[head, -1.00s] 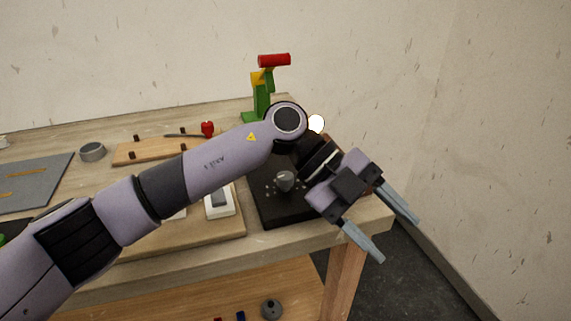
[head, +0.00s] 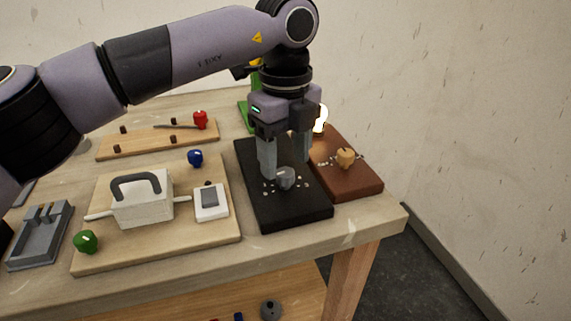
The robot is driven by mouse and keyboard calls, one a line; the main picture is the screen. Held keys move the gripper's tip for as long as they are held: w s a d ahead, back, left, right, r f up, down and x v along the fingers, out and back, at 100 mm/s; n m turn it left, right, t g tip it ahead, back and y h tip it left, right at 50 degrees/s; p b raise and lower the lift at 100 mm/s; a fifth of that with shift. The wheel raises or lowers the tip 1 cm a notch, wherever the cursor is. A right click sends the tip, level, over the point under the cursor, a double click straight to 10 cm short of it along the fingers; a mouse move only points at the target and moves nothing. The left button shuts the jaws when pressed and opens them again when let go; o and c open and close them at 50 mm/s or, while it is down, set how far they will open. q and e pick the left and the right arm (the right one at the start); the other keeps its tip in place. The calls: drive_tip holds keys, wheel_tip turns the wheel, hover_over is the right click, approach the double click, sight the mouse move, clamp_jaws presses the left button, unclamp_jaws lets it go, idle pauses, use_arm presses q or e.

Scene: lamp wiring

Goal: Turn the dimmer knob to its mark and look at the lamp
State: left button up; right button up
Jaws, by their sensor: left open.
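A grey knob (head: 286,179) stands on a black board (head: 290,215), with small pale marks around it. A tan knob (head: 345,158) stands on a reddish-brown board (head: 360,184) to the right, also with pale marks. Which mark either knob points at is too small to tell. My right gripper is out of view.
Left of the black board, a wooden board (head: 130,255) holds a white block with a dark handle (head: 142,203), a white switch (head: 210,202) and coloured knobs. A grey tray (head: 42,240) lies at the left. The table's right edge is close to the brown board.

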use_arm(q)
drive_tip(key=shift+f, duration=1.15)
drive_tip(key=shift+c, duration=0.2)
drive_tip(key=c, duration=1)
